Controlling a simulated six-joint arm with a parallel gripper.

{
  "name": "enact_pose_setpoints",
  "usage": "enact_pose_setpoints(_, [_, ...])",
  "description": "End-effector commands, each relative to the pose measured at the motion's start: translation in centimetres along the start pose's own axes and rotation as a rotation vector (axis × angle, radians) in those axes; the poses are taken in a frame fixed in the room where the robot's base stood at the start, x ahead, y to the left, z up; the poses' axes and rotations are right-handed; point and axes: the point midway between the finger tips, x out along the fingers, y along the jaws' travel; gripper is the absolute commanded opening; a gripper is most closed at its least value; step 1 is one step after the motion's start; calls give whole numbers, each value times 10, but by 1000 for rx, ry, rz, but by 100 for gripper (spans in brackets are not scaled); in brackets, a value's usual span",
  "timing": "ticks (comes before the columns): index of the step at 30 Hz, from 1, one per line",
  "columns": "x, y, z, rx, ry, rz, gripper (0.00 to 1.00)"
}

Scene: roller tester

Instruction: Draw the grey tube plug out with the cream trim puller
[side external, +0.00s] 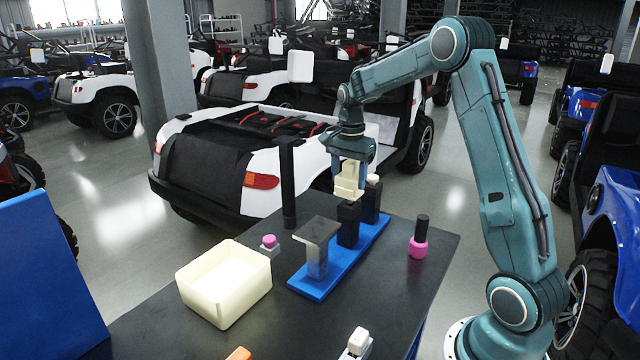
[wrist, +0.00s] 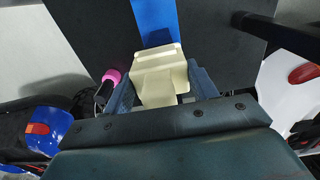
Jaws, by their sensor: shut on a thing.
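My gripper (side external: 348,182) is shut on a cream stepped block, which I take to be the cream trim puller (side external: 347,188). In the wrist view the puller (wrist: 160,78) sits between the two blue-grey fingers (wrist: 160,92). It is directly over a black block (side external: 348,222) on the blue base strip (side external: 318,287); I cannot tell whether they touch. A grey bracket-like piece with a flat top (side external: 316,232) stands on the near end of the strip. I cannot clearly make out which part is the grey tube plug.
A second black post with a cream top (side external: 373,198) stands behind. A cream open bin (side external: 224,290), a pink button (side external: 269,241) and a black post (side external: 288,185) are to the left. A pink and black cylinder (side external: 418,240) is right. The table's right front (side external: 375,312) is mostly clear.

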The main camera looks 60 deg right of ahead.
Motion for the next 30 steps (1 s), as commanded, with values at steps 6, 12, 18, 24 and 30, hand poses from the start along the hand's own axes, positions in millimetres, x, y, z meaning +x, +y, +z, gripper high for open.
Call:
enact_pose_setpoints(6, [-4, 0, 0, 0, 1, -2, 0])
enact_pose_setpoints(12, [-8, 0, 0, 0, 1, -1, 0])
enact_pose_setpoints(18, [-11, 0, 0, 0, 0, -1, 0])
enact_pose_setpoints(24, [-15, 0, 0, 0, 1, -2, 0])
enact_pose_setpoints(30, [-18, 0, 0, 0, 1, -2, 0])
